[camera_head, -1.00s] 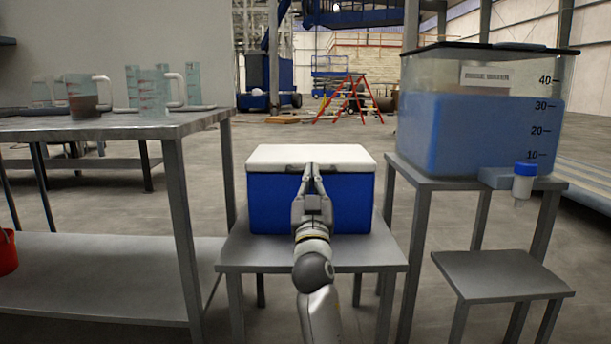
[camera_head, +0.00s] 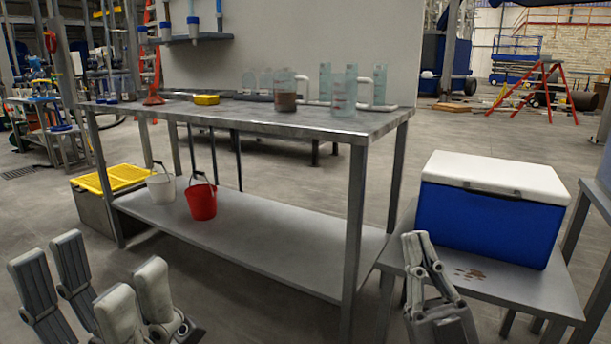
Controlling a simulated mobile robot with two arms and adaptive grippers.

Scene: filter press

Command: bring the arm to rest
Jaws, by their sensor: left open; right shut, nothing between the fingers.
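My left gripper (camera_head: 104,282) is at the lower left of the head view, its fingers pointing up and spread apart, with nothing between them. My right gripper (camera_head: 418,246) is at the lower middle right, its fingers together and empty, pointing up. It shows in front of the left edge of the small grey table (camera_head: 520,296), left of the blue cooler box (camera_head: 487,219) and apart from it. The cooler's white lid (camera_head: 496,176) is on and closed. Most of both arms is below the picture.
A long grey workbench (camera_head: 330,128) bears beakers (camera_head: 286,95) and a yellow item (camera_head: 206,99). A red bucket (camera_head: 201,202) and a white bucket (camera_head: 161,187) stand on its lower shelf. Brown specks (camera_head: 468,274) lie before the cooler. Open floor shows beyond.

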